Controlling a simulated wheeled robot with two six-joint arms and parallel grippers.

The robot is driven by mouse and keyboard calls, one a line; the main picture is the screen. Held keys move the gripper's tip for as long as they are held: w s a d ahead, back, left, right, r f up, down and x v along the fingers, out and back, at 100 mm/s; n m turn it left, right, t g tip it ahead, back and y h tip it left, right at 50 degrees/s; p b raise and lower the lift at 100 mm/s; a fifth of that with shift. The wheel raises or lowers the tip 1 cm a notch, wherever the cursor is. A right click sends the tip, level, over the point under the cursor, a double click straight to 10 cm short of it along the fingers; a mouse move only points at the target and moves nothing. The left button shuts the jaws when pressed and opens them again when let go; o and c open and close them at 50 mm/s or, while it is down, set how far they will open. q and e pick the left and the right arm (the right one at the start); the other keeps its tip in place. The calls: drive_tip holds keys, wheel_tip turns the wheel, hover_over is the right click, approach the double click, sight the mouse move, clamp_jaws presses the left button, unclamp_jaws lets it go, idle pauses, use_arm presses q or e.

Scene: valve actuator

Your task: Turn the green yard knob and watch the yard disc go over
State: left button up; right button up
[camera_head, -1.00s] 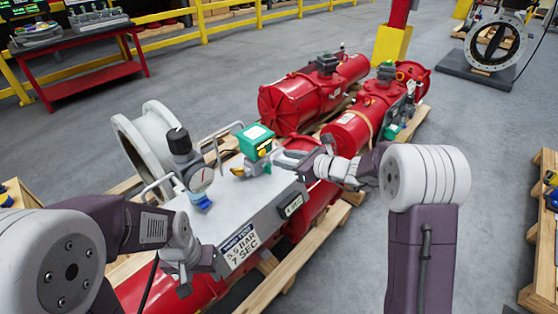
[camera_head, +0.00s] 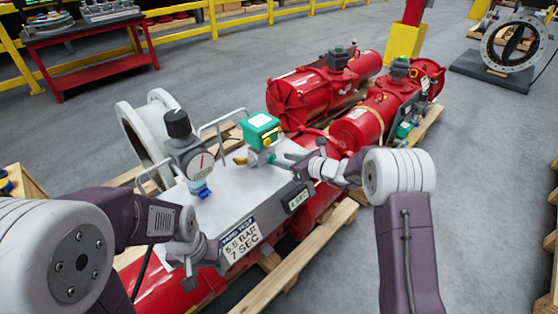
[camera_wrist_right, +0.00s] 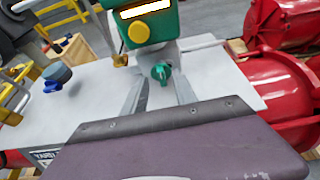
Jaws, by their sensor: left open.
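The green knob (camera_wrist_right: 161,72) sits on the grey panel below a green box with a yellow button in the right wrist view. My right gripper (camera_wrist_right: 160,85) is open, with its two fingers on either side of the knob; I cannot tell whether they touch it. In the head view my right gripper (camera_head: 280,160) is just right of the green box (camera_head: 261,131), and the knob is hard to make out. My left gripper (camera_head: 190,270) is open and empty at the panel's front left edge. A dark disc (camera_head: 509,43) stands inside a large flanged ring at the back right; I cannot tell if it is the yard disc.
The grey panel (camera_head: 225,205) carries a pressure gauge (camera_head: 198,164) with a black-topped regulator, and wire handles. Red actuators (camera_head: 315,95) lie on wooden pallets behind. A red table (camera_head: 90,50) and yellow railing stand at the back left. Open floor lies to the right.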

drive_tip(key=x, duration=0.3)
drive_tip(key=shift+w+a+f, duration=0.1)
drive_tip(key=shift+w, duration=0.05)
